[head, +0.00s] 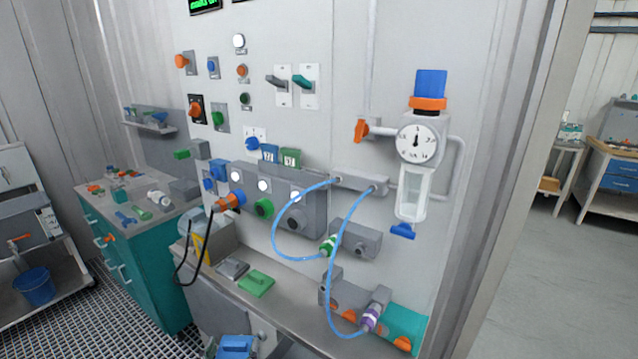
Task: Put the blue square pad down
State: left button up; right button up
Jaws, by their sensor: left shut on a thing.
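The blue square pad (237,345) shows at the bottom edge of the head view, partly cut off by the frame. My left gripper (236,356) is at the same place and is shut on the pad, in front of and below the grey bench's front edge. Most of this gripper is out of the picture, so its exact grip on the pad is hidden. My right gripper is not in view.
A green square pad (256,283) and a grey one (232,268) lie on the grey bench (285,307). The bench front has bare room. Blue hoses (329,270) loop down at the right from the wall panel. A teal cabinet (135,265) stands left.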

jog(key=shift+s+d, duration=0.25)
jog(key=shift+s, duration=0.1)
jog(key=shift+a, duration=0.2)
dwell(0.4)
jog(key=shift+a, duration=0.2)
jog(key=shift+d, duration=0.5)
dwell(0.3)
pick_arm(q)
jog(key=shift+s+f, duration=0.25)
jog(key=shift+f, duration=0.8)
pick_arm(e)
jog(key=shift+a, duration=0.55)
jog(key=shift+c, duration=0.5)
pick_arm(q)
jog(key=shift+s+f, duration=0.1)
jog(key=shift+s, duration=0.05)
